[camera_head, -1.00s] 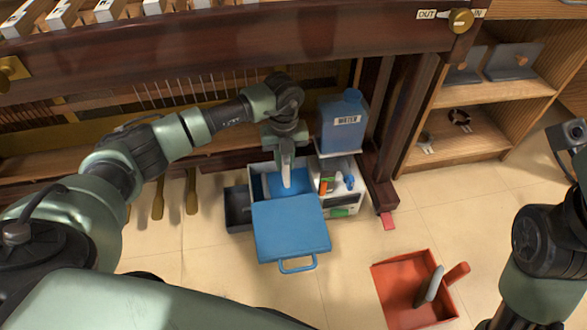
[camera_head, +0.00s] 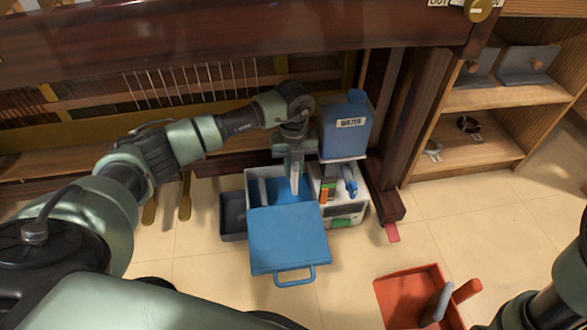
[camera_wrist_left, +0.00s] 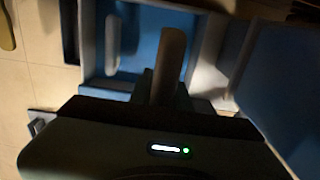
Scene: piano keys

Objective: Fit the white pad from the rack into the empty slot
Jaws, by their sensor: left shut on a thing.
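My left gripper (camera_head: 293,160) is shut on a pale, narrow pad (camera_head: 294,179) and holds it pointing down over an open white tray (camera_head: 251,180) with a blue inside. The pad also shows in the left wrist view (camera_wrist_left: 172,55), shaded grey. Another pale upright pad (camera_head: 263,191) stands in the left part of the tray, left of the held one, and appears in the left wrist view (camera_wrist_left: 112,45). I cannot tell whether the held pad's lower end touches the tray. The slot itself is not clear. My right gripper is out of view.
A blue lid with a handle (camera_head: 288,243) is in front of the tray. A dark bin (camera_head: 232,216) is at its left, a white unit (camera_head: 346,210) at its right. A blue water jug (camera_head: 345,130) stands behind. A red dustpan (camera_head: 410,297) lies on the floor.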

